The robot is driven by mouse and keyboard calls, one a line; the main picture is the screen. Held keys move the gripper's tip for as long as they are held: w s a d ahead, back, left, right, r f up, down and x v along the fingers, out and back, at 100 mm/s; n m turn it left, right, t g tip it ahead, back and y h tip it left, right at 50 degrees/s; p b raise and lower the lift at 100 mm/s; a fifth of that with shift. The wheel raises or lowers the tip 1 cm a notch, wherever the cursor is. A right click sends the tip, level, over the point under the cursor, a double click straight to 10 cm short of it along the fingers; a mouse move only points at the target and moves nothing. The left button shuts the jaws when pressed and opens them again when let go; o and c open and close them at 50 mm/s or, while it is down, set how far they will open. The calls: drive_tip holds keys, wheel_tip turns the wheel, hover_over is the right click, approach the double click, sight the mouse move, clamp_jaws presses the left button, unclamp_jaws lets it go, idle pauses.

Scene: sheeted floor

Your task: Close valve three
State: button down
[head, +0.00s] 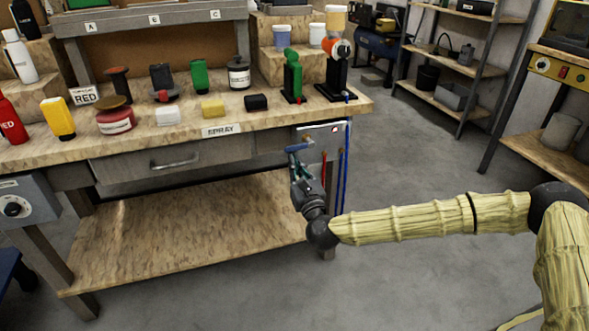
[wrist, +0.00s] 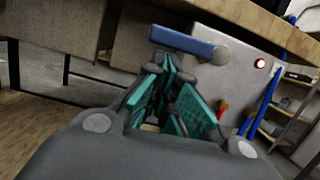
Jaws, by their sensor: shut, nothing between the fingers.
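A valve with a blue lever handle (head: 299,147) sits on a pale grey panel (head: 337,134) at the right end of the workbench. In the wrist view the blue lever (wrist: 182,41) lies nearly level, pointing left from a round grey pivot. No number is readable on it, so I cannot tell whether it is valve three. My gripper (head: 297,164) is just below the lever. In the wrist view my gripper (wrist: 167,66) has its teal-padded fingers shut and empty, tips close under the lever; I cannot tell whether they touch.
A red tube (head: 323,171) and a blue tube (head: 342,175) run down beside my gripper. The workbench top (head: 150,140) overhangs at left, with bottles, blocks and a SPRAY label (head: 221,130). A lower shelf (head: 190,235) is bare. Floor at right is open before metal shelving (head: 455,100).

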drive_tip(key=shift+a+r+m+b, duration=0.1)
drive_tip(key=shift+r+m+b, duration=0.35)
drive_tip(key=shift+r, duration=0.2)
